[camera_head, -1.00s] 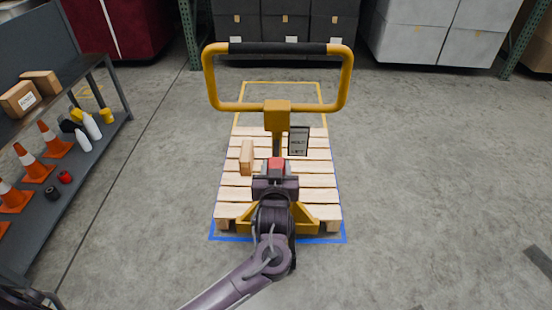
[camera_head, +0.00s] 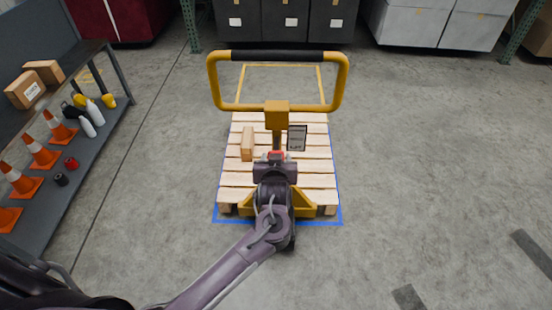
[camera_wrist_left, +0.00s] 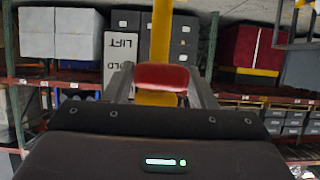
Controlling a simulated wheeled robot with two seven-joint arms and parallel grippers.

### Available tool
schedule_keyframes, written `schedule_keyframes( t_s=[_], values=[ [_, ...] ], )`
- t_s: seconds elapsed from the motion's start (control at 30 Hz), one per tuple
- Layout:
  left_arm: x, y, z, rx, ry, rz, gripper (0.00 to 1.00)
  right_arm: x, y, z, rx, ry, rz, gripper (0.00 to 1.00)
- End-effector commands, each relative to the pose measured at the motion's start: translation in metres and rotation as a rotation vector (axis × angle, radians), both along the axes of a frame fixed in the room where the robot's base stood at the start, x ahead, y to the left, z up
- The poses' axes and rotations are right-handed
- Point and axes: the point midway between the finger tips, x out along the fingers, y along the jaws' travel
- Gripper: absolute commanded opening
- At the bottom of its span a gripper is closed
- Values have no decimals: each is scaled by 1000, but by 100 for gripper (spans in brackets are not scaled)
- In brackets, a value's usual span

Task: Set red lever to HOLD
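The red lever (camera_head: 276,155) is on the yellow pallet jack (camera_head: 277,116), below its handle. It also shows in the left wrist view as a red block (camera_wrist_left: 161,76) in front of a yellow post. My left gripper (camera_head: 277,158) has one finger on each side of the lever. The fingers are wide apart, close to its sides; firm contact cannot be made out. A placard (camera_head: 297,138) stands right of the post; in the wrist view the placard (camera_wrist_left: 119,58) shows LIFT and partly hidden lettering. My right gripper is out of view.
The jack's forks are at a wooden pallet (camera_head: 310,165) inside a blue floor outline. A small carton (camera_head: 247,144) lies on the pallet. A shelf (camera_head: 103,130) with cones and bottles stands at left.

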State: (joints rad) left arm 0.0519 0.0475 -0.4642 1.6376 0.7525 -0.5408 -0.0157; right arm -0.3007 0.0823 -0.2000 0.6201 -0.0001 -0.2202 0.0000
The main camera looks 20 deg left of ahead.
Motion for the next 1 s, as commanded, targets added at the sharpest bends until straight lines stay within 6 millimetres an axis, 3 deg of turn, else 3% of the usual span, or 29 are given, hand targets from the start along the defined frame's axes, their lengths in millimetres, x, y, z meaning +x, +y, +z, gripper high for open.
schedule_keyframes(
  t_s=[0.1,0.43,0.8,1.0],
  values=[
    [0,0,0,0,0,0,65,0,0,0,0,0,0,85],
    [-4,-1,1,-1,1,-1,65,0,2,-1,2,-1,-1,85],
    [-54,-16,24,-3,0,-1,65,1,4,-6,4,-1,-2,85],
    [-68,-20,32,-1,1,-1,65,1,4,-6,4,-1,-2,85]
  ],
)
